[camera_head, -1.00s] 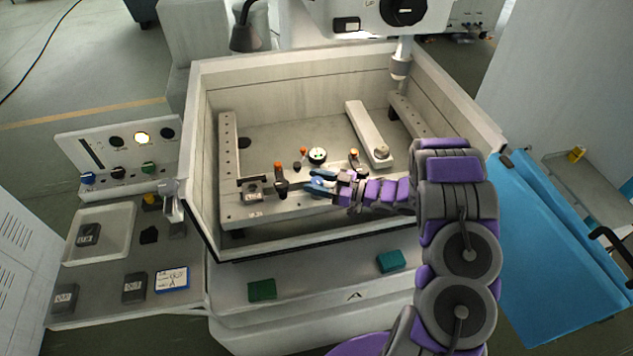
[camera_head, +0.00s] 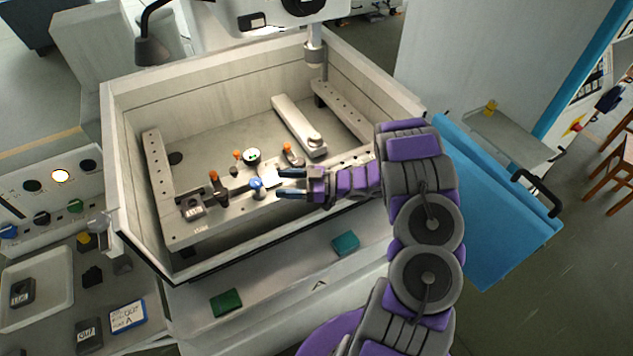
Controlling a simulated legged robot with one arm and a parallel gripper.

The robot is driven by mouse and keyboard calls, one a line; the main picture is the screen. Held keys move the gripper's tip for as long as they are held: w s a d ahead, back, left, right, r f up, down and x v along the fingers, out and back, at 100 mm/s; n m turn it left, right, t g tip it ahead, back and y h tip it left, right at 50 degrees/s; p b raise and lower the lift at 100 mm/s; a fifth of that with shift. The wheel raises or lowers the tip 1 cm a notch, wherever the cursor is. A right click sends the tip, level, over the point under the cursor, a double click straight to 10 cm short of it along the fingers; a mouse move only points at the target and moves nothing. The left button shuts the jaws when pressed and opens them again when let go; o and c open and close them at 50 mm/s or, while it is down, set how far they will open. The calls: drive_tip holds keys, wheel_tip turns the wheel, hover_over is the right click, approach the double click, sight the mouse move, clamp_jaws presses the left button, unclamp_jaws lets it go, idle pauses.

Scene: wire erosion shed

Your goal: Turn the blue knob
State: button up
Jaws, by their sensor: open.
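A small blue knob (camera_head: 257,183) stands on the pale fixture rail (camera_head: 228,210) inside the machine tank. My gripper (camera_head: 281,183) reaches in from the right, with its two blue-grey fingers apart and pointing left. The knob is just left of the fingertips, and a small gap seems to separate them. Nothing shows between the fingers. A second blue knob (camera_head: 9,231) sits on the control panel at the far left, well away from my gripper.
Orange-topped clamps, one of them (camera_head: 214,180), and a round green-marked dial (camera_head: 251,155) stand close to the knob. The tank's walls (camera_head: 400,90) surround the work area. Green (camera_head: 226,301) and teal (camera_head: 345,243) blocks lie on the front ledge.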

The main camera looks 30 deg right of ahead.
drive_tip(key=v, duration=0.8)
drive_tip(key=shift+d, duration=0.35)
drive_tip(key=shift+s, duration=0.1)
idle(1.3)
